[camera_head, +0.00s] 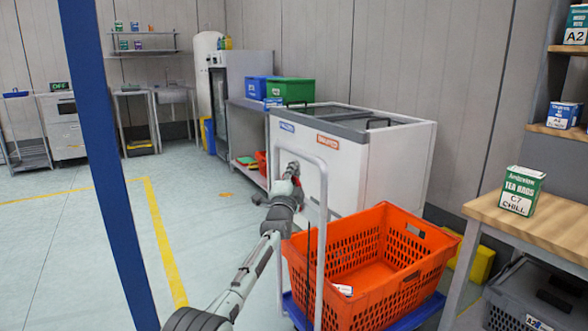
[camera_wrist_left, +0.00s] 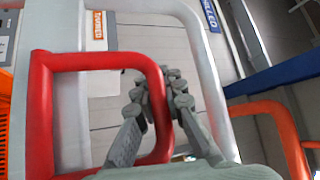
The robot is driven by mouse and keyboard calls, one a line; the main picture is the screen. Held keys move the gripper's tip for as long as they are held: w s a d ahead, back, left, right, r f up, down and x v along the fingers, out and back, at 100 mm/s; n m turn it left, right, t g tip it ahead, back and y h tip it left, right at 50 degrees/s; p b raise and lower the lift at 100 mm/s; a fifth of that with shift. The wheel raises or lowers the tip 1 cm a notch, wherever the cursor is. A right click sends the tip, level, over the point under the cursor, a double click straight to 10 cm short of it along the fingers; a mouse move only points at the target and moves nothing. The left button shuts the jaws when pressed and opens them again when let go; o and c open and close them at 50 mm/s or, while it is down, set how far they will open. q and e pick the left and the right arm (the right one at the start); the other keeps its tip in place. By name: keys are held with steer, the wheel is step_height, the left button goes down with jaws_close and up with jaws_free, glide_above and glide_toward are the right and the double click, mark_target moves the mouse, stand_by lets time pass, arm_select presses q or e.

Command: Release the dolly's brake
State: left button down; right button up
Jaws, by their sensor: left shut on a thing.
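The dolly has a blue base (camera_head: 428,308) and a tall pale push handle (camera_head: 322,230), and it carries an orange tote (camera_head: 440,240). The brake lever, a red loop (camera_wrist_left: 55,62), fills much of the left wrist view beside the pale handle frame (camera_wrist_left: 205,75). My left gripper (camera_head: 294,172) reaches the handle from its left side. In the left wrist view my left gripper (camera_wrist_left: 165,85) has its fingers on both sides of the red loop's right bar and is shut on it. My right gripper is in neither view.
A white chest freezer (camera_head: 385,160) stands behind the dolly. A blue post (camera_head: 105,150) crosses the left foreground. The floor at left is open.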

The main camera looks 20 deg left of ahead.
arm_select(q)
steer(key=c, duration=1.6)
jaws_free()
steer(key=shift+d+f, duration=0.15)
steer(key=shift+f, duration=0.6)
steer(key=shift+o, duration=0.2)
steer(key=shift+r, duration=0.1)
steer(key=shift+r, duration=0.1)
steer(key=v, duration=1.2)
